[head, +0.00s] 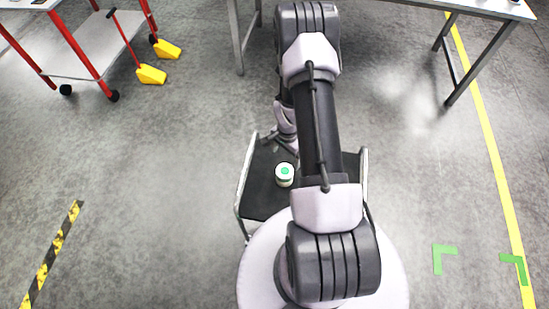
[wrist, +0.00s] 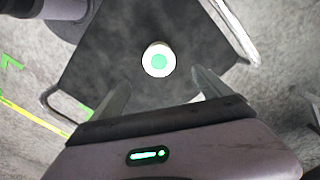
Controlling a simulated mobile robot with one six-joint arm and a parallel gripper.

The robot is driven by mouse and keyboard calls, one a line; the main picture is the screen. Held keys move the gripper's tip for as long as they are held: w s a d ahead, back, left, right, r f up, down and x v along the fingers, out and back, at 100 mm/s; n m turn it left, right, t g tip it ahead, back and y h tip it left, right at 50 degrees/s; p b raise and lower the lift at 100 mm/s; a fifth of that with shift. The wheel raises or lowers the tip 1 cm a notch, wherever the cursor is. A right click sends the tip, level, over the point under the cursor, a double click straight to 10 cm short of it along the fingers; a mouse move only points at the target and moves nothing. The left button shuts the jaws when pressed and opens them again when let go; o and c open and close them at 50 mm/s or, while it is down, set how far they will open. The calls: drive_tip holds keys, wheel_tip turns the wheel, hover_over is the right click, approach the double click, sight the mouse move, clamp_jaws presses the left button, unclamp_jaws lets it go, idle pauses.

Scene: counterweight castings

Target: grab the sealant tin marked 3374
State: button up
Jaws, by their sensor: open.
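A small white tin with a green disc on its top (head: 285,175) stands on a black platform (head: 262,196). The tin also shows in the wrist view (wrist: 158,60), upright, just beyond my fingertips. No number can be read on it. My gripper (wrist: 161,78) is open and empty, its two fingers spread to either side of the near side of the tin. In the head view my gripper (head: 281,141) is partly hidden by my arm and lies just beyond the tin.
The platform has metal tube rails (head: 244,185) at its sides. A grey metal table (head: 475,60) stands at the back right. A red-framed trolley (head: 85,50) with yellow wedges (head: 151,75) beside it is at the upper left.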

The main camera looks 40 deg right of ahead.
sight(286, 172)
drive_tip(key=f+b, duration=0.1)
drive_tip(key=f, duration=0.2)
drive_tip(key=f+b, duration=0.1)
drive_tip(key=f, duration=0.2)
drive_tip(key=s+f, duration=0.1)
drive_tip(key=f, duration=0.2)
drive_tip(key=shift+a+f+b, duration=0.15)
drive_tip(key=shift+f+b, duration=0.25)
drive_tip(key=f, duration=0.2)
drive_tip(key=f+b, duration=0.1)
drive_tip(key=f, duration=0.1)
drive_tip(key=f+b, duration=0.1)
drive_tip(key=f, duration=0.1)
drive_tip(key=shift+w+d, duration=0.25)
drive_tip(key=shift+w, duration=0.15)
drive_tip(key=shift+r, duration=0.1)
drive_tip(key=shift+c, duration=0.9)
drive_tip(key=c, duration=1.6)
